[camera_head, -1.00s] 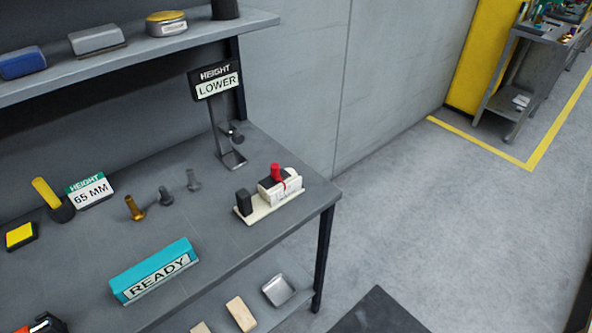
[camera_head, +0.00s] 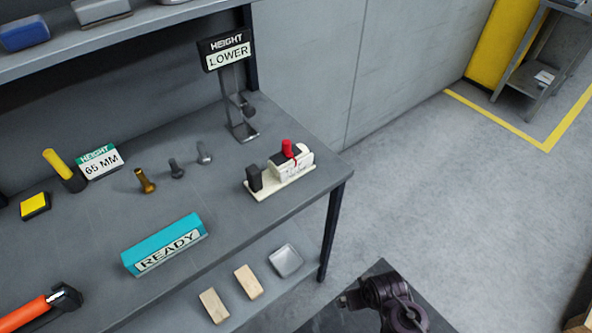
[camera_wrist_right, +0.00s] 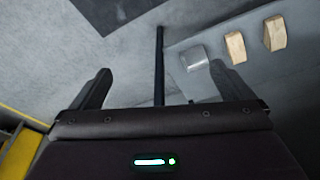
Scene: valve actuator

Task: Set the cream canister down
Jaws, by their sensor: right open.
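I cannot make out a cream canister in either view now. The nearest match in colour is a cream fixture (camera_head: 285,178) with a dark post and a red knob, standing on the bench near its right end. My right gripper (camera_wrist_right: 163,78) is open in the right wrist view, with its fingers wide apart and nothing between them. A dark jointed part, apparently of my right arm, shows at the bottom of the head view, away from the bench top. My left gripper is not in view.
The grey bench (camera_head: 225,210) carries a teal READY block (camera_head: 165,245), several bolts, a 65 MM sign (camera_head: 100,162) and a LOWER sign stand (camera_head: 226,52). An orange-handled tool (camera_head: 30,312) lies at front left. A lower shelf holds wooden blocks (camera_head: 248,282) and a metal tray (camera_head: 286,261).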

